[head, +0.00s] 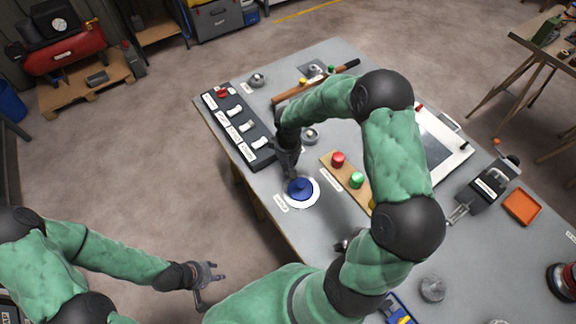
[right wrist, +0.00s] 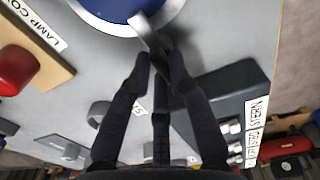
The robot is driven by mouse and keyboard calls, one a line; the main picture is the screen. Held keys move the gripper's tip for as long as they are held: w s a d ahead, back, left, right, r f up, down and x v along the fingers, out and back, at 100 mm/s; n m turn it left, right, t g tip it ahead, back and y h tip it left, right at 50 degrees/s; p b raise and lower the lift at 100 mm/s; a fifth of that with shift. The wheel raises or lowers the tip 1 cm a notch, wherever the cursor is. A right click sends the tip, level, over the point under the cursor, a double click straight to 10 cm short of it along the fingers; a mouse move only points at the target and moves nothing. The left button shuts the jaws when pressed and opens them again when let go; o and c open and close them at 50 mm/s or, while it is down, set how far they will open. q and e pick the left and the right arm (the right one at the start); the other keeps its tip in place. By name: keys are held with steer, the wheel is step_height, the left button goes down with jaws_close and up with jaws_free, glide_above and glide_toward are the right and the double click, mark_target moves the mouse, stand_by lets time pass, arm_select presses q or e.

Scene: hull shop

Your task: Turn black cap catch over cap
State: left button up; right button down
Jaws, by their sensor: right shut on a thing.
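A round blue cap (head: 299,190) sits in a white ring on the grey bench in the head view. The cap and ring also fill the top of the right wrist view (right wrist: 115,8). A small grey catch (right wrist: 148,32) reaches over the ring's edge there. My right gripper (head: 288,172) points down just behind the blue cap. Its fingers (right wrist: 158,62) are closed around the catch's outer end. The fingers hide that end, and the catch is hidden in the head view. My left gripper (head: 210,284) is open and empty, off the bench's near left side.
A dark switch panel (head: 238,125) with white labels lies left of my right gripper. A wooden strip with red (head: 338,159) and green (head: 356,180) buttons lies right of the cap. A wooden-handled tool (head: 300,91) lies behind. My right arm covers the bench's middle.

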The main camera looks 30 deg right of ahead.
mark_target(288, 166)
steer(key=shift+m+b, duration=0.3)
steer(key=shift+m, duration=0.4)
steer(key=c, duration=1.1)
jaws_free()
steer(key=shift+c, duration=0.2)
steer(key=shift+r, duration=0.1)
step_height(288, 166, up, 12)
